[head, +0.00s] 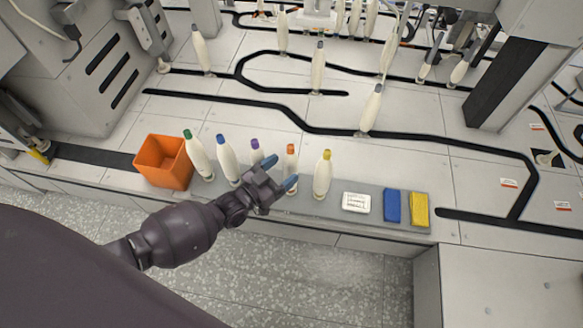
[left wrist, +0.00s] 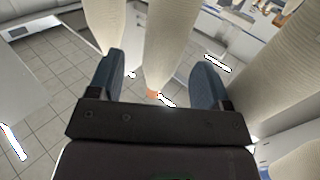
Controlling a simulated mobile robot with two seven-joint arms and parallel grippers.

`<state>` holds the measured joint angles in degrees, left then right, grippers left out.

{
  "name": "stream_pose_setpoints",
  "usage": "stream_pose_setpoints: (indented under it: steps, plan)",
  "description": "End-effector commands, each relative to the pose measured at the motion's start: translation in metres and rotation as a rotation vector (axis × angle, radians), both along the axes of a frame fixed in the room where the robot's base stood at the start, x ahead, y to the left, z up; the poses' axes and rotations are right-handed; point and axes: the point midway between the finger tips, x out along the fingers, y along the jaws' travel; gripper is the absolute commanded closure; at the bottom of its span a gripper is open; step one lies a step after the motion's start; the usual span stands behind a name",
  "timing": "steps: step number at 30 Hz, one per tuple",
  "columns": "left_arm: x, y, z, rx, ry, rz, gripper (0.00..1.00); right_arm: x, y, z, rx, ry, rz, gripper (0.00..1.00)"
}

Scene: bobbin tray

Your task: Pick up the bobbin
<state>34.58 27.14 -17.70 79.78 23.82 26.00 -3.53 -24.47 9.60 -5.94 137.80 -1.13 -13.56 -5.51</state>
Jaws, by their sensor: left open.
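Several cream bobbins with coloured tips stand in a row on a grey tray (head: 375,217): green-tipped (head: 199,158), blue-tipped (head: 228,162), purple-tipped (head: 256,154), orange-tipped (head: 291,164) and yellow-tipped (head: 322,178). My left gripper (head: 280,171) is open at the orange-tipped bobbin, its blue fingers on the near side of the row. In the left wrist view the orange-tipped bobbin (left wrist: 160,45) shows between the two open fingers, apart from both. Its lower part is partly hidden by the gripper in the head view. My right gripper is not in view.
An orange bin (head: 164,161) stands at the left end of the row. A white labelled block (head: 356,202), a blue block (head: 392,206) and a yellow block (head: 419,209) lie to the right. Neighbouring bobbins (left wrist: 103,28) (left wrist: 278,65) stand close on both sides. More bobbins stand behind along black tracks.

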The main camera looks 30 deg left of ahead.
Motion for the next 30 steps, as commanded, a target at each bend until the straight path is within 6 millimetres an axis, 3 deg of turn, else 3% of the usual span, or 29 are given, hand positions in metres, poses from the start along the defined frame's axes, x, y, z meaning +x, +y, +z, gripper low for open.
stream_pose_setpoints:
  steps: [3, 9, 17, 28, 30]
  plan:
    - [0.013, -0.004, -0.009, 0.000, 0.008, 0.000, 0.28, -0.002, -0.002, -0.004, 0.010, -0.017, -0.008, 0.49]
    - [0.032, -0.011, -0.006, 0.000, 0.004, 0.000, 0.28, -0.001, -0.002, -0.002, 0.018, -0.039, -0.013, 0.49]
    - [0.034, -0.011, -0.004, 0.000, 0.002, 0.000, 0.28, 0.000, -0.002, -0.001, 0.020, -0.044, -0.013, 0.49]
    - [0.034, -0.011, -0.004, 0.000, 0.002, 0.000, 0.82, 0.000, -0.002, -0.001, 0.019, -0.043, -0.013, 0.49]
    - [0.034, -0.011, -0.004, 0.000, 0.002, 0.000, 0.83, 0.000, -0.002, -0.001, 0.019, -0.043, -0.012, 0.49]
